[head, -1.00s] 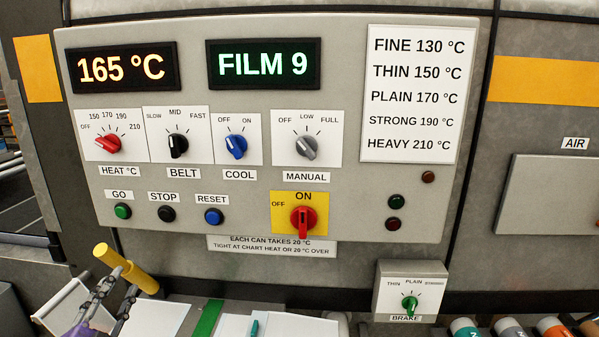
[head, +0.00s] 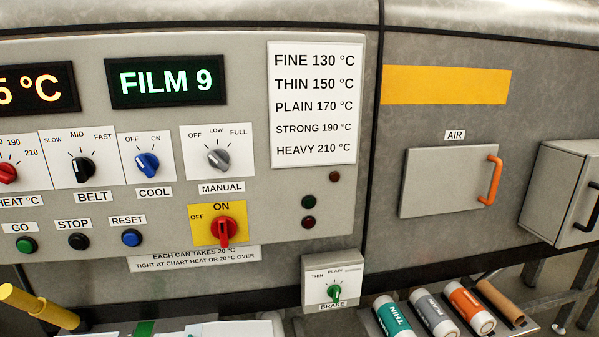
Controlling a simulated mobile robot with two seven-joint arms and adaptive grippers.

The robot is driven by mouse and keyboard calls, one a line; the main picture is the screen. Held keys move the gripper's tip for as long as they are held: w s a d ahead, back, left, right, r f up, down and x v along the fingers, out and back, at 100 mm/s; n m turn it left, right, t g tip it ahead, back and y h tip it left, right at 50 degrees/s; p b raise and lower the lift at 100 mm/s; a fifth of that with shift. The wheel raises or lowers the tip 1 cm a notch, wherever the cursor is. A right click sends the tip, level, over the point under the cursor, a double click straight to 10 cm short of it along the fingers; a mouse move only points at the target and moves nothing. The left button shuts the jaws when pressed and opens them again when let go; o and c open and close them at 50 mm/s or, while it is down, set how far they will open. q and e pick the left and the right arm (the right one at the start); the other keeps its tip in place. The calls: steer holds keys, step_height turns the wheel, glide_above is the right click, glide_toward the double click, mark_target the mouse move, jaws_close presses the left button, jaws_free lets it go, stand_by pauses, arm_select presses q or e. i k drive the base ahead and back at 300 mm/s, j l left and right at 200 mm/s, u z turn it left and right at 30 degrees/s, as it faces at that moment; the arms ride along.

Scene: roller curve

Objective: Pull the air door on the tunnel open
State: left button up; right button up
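The air door (head: 440,182) is a flat grey panel on the tunnel's front, right of the control panel, under a label reading AIR. It has an upright orange handle (head: 491,180) near its right edge. The door looks shut, lying flat against the tunnel wall. Neither of my grippers shows in the head view.
The control panel (head: 235,95) fills the left. A brake box (head: 333,280) sits below it. Several film rolls, such as a teal one (head: 392,317), lie below the door. A grey box with a black handle (head: 560,195) juts out at right.

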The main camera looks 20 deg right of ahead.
mark_target(437, 180)
steer(key=z, duration=2.4)
steer(key=i+j+z, duration=0.15)
steer(key=j+z, duration=0.15)
steer(key=i+j+z, duration=0.1)
steer(key=j+z, duration=0.2)
